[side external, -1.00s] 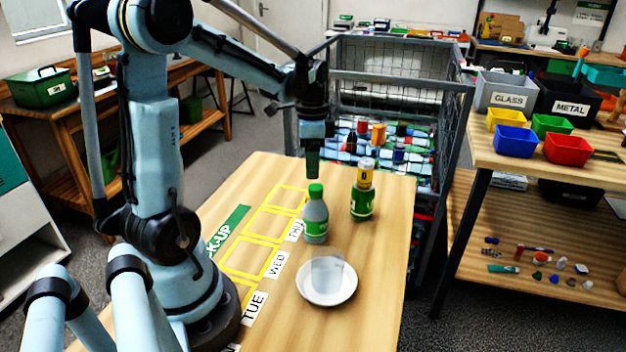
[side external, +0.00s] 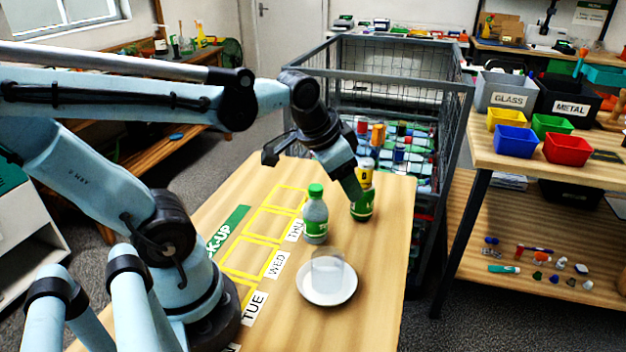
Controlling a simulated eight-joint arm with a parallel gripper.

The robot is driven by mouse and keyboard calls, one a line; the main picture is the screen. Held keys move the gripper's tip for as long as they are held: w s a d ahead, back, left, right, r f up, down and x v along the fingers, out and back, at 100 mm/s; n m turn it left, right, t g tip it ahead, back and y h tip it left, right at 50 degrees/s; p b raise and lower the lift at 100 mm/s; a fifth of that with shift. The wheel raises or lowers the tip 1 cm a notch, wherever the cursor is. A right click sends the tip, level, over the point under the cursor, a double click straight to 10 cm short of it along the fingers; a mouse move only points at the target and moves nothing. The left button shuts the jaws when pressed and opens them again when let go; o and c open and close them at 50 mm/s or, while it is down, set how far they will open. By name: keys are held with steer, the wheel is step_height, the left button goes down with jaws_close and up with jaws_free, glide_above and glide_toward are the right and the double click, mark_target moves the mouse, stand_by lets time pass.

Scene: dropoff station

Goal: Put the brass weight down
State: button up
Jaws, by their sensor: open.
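I cannot make out a brass weight in the side external view. My gripper (side external: 354,193) is open and tilted down to the right, its tip overlapping the left side of a yellow-labelled cylinder (side external: 367,175). That cylinder stands on a green can (side external: 363,208) on the wooden table (side external: 385,260); whether my gripper touches either is unclear. A bottle (side external: 315,220) with a green cap and green label stands upright to the left of the can. A clear cup (side external: 327,266) sits on a white saucer (side external: 341,294) nearer the camera.
Yellow-outlined boxes with day labels (side external: 277,265) and a green pick-up sign (side external: 228,228) mark the table's left side. A wire cage (side external: 440,150) filled with many items stands behind. A shelf with glass (side external: 508,92) and metal (side external: 568,105) bins is on the right.

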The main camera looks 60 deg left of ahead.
steer(key=shift+n+t+h, duration=0.3)
steer(key=shift+n+t, duration=0.3)
steer(key=shift+t, duration=0.2)
steer(key=shift+s+d+f, duration=0.15)
steer(key=shift+s+d, duration=0.05)
steer(key=shift+d, duration=0.4)
steer(key=shift+s+d+f, duration=0.1)
steer(key=shift+s+d, duration=0.15)
steer(key=shift+d, duration=0.4)
steer(key=shift+s+d+f, duration=0.15)
steer(key=shift+s+d, duration=0.05)
steer(key=shift+d, duration=0.4)
